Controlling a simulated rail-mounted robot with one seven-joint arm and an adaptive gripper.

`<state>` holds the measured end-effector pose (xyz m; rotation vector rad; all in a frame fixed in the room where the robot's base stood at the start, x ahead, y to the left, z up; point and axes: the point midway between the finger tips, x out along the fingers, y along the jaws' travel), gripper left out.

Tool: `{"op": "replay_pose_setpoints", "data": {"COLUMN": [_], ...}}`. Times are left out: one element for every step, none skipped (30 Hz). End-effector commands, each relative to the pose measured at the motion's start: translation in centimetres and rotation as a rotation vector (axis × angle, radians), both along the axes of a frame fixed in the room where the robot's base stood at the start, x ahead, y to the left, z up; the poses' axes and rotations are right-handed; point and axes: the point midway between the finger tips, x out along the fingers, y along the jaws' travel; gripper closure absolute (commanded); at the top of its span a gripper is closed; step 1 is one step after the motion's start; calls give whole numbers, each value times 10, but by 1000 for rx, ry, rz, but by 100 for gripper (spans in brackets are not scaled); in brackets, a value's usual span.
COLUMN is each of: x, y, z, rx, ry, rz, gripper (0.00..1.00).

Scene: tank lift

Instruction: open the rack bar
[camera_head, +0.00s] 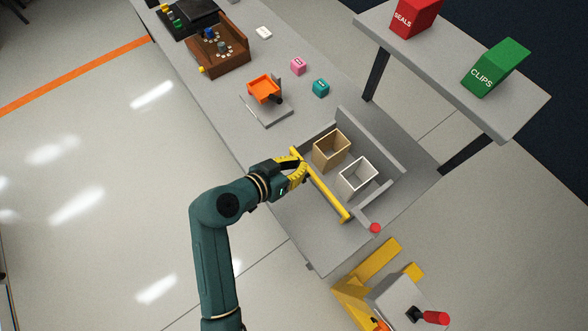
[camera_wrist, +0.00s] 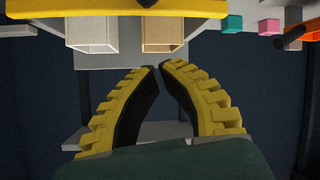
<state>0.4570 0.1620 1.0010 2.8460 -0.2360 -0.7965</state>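The rack bar (camera_head: 325,193) is a long yellow bar across the front of the grey rack on the table. In the wrist view it shows as a yellow band (camera_wrist: 90,8) along the top edge, apart from my fingertips in the picture. Behind it stand a tan bin (camera_head: 331,150) and a white bin (camera_head: 357,178), both open-topped. My gripper (camera_head: 303,171) is beside the bar, towards its upper-left end. In the wrist view my yellow fingers (camera_wrist: 160,67) come together at the tips, with nothing seen between them. Contact with the bar cannot be told.
A red knob (camera_head: 375,228) sits at the rack's lower right corner. A grey stand with an orange tray (camera_head: 264,89), a pink cube (camera_head: 298,66) and a teal cube (camera_head: 321,88) are further up the table. A yellow lift (camera_head: 375,264) stands below the table. A shelf holds red and green boxes.

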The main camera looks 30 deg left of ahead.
Motion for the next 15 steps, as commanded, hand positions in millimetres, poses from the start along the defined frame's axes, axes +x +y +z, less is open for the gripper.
{"op": "replay_pose_setpoints", "data": {"x": [10,16,24,29,35,43,48,54,52,45,41,36,32,30,27], "y": [-4,-5,-7,-8,-9,-11,-12,-14,-14,-14,-14,-14,-14,-14,-15], "z": [-7,-10,-15,-18,-22,-26,-30,-32,-38,-42,-45,-48,-50,-52,-54], "rx": [0,0,0,0,0,1,-1,1,-1,-1,-1,-1,0,0,0], "ry": [1,1,1,1,1,0,1,1,3,4,4,3,3,3,1], "rz": [-5,-4,-4,-4,-4,-4,-3,-4,0,3,3,4,2,2,2], "gripper": [100,100,100,100,100,100,100,100,100,100,100,100,100,100,100]}}
